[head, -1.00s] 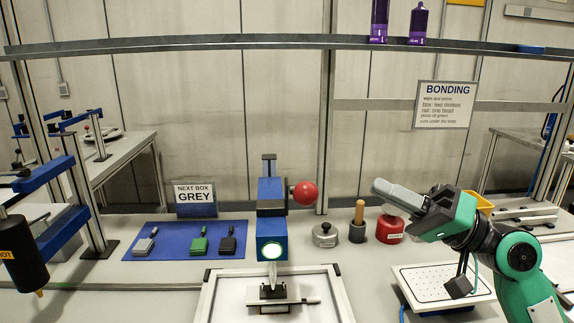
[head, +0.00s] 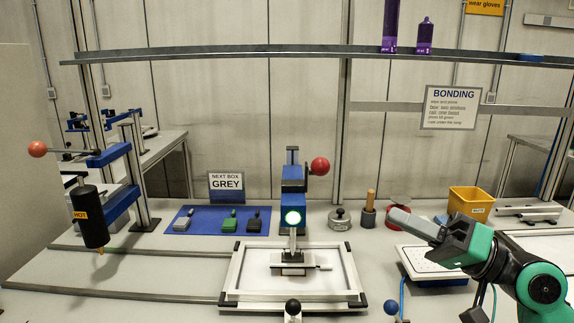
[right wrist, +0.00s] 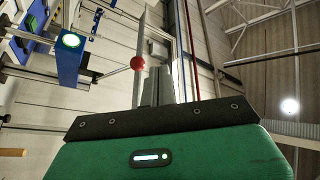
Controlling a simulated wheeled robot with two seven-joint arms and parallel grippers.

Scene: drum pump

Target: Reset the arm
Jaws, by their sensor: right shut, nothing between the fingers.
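My right gripper (head: 414,226) is shut and empty. It is raised at the right of the bench, its grey fingers pointing left, in front of the red pot (head: 394,219) and the yellow bin (head: 469,204). In the right wrist view the closed fingers (right wrist: 157,85) stand up beyond the green gripper body. A blue press (head: 293,182) with a red ball (head: 320,166) and a lit green-white lamp (head: 293,217) stands at the middle. Below it a framed fixture (head: 232,272) holds a small part. My left gripper is not in view.
A black heater marked HOT (head: 90,215) hangs at left. A perforated white tray (head: 421,263) sits under my right gripper. A shelf (head: 250,53) crosses above.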

